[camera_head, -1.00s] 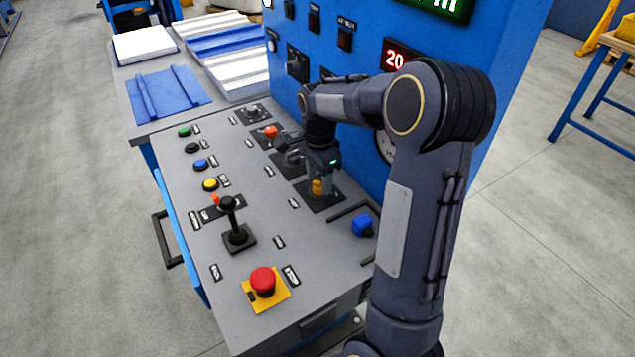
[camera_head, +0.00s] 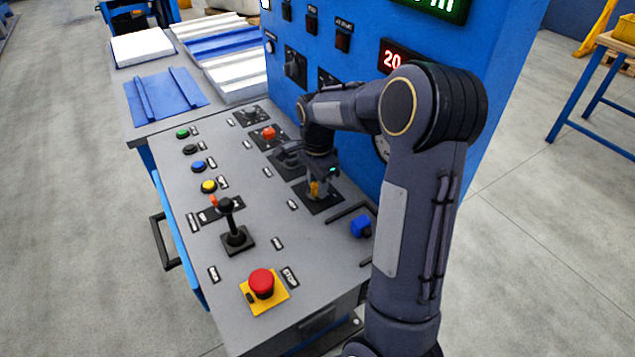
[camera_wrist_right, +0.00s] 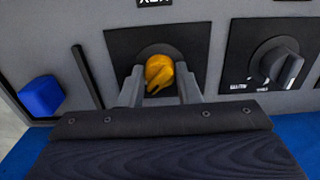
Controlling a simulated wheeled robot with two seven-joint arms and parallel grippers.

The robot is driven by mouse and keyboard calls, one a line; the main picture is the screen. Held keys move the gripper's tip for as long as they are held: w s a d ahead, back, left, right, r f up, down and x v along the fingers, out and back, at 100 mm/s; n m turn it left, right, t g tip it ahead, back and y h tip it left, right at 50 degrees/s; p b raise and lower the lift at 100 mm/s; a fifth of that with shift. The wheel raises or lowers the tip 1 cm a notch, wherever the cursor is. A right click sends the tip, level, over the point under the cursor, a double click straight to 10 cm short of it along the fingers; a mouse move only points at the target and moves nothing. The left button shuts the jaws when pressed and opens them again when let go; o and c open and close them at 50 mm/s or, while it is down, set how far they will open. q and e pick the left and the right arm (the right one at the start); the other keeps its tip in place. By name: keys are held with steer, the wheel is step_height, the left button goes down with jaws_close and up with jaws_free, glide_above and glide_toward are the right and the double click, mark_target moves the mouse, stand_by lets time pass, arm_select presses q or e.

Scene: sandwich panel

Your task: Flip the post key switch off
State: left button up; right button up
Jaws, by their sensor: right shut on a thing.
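A yellow rotary knob (camera_head: 314,188) sits on a square black plate near the right back of the sloping grey panel. It also shows in the right wrist view (camera_wrist_right: 159,72), with a dark slot or ridge on its face. Its label is cut off at the top of that view, so I cannot read whether this is the post key switch. My right gripper (camera_wrist_right: 160,85) has one finger on each side of the yellow knob and is shut on it. In the head view the right gripper (camera_head: 318,180) partly hides the knob. My left gripper is not in view.
A dark rotary switch (camera_wrist_right: 275,62) stands beside the knob. A blue knob (camera_head: 361,226) is near the panel's right edge. A black joystick (camera_head: 234,230) and a red mushroom button (camera_head: 261,283) stand nearer the front. The blue cabinet (camera_head: 345,70) rises close behind.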

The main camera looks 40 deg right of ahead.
steer(key=shift+n, duration=0.3)
steer(key=n+p, duration=0.1)
steer(key=n, duration=0.2)
steer(key=shift+r+n+p, duration=0.1)
steer(key=shift+n+p, duration=0.25)
steer(key=shift+n, duration=0.05)
steer(key=n+p, duration=0.1)
steer(key=n, duration=0.3)
steer(key=n+p, duration=0.1)
steer(key=n, duration=0.4)
steer(key=shift+n+p, duration=0.3)
steer(key=shift+n, duration=1.9)
steer(key=o, duration=1)
